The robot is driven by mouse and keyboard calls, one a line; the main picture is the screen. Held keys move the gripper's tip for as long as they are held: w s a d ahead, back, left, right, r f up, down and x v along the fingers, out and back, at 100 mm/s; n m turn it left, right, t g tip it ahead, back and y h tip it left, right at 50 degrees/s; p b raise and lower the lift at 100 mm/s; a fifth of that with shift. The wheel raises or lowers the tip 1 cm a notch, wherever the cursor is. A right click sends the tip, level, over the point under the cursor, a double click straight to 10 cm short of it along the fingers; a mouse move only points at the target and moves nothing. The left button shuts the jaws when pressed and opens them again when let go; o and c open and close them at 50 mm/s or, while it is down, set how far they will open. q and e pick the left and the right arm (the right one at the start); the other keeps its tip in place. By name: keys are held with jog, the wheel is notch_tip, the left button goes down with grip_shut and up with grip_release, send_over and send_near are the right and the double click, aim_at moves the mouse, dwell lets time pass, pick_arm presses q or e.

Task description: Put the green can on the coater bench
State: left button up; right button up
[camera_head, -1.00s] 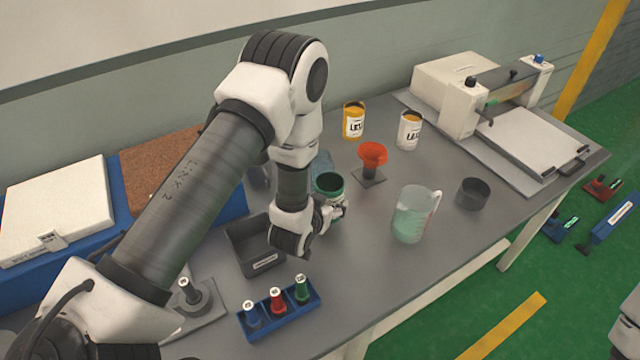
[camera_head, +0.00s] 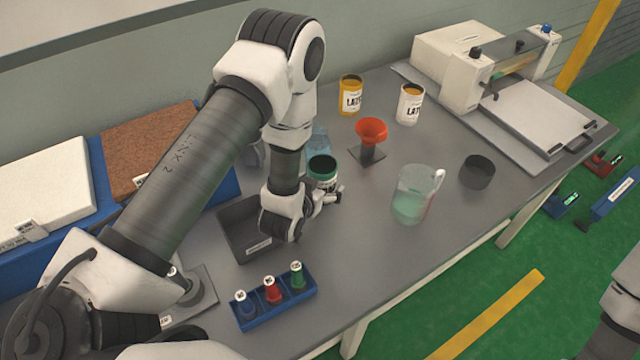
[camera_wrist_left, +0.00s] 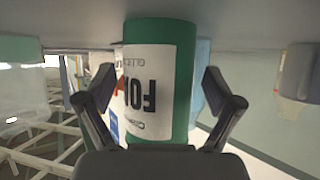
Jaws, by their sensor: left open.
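The green can (camera_head: 322,168), open at the top with a white label, stands upright on the grey bench (camera_head: 365,260). My left gripper (camera_head: 334,194) is at the can's near side, low beside its body. In the left wrist view the can (camera_wrist_left: 172,80) stands between the two spread fingers (camera_wrist_left: 160,100), with a gap visible on the right side. The fingers are open. A white coater machine (camera_head: 462,75) with a flat bed (camera_head: 530,125) stands at the bench's far right end. My right gripper does not show.
An orange funnel (camera_head: 371,130) on a stand, a measuring jug (camera_head: 412,195) and a dark cup (camera_head: 477,171) stand right of the can. A dark tray (camera_head: 238,228) and bottle rack (camera_head: 275,305) are left. Front-middle bench is clear.

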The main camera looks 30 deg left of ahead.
pick_arm(q)
jog(key=shift+s, duration=0.3)
jog(key=b+v, duration=0.1)
jog(key=v, duration=0.5)
jog(key=shift+s+r, duration=0.15)
jog(key=shift+s, duration=0.2)
jog(key=p+v, duration=0.4)
jog(key=shift+s+r, duration=0.25)
jog(key=shift+r, duration=0.05)
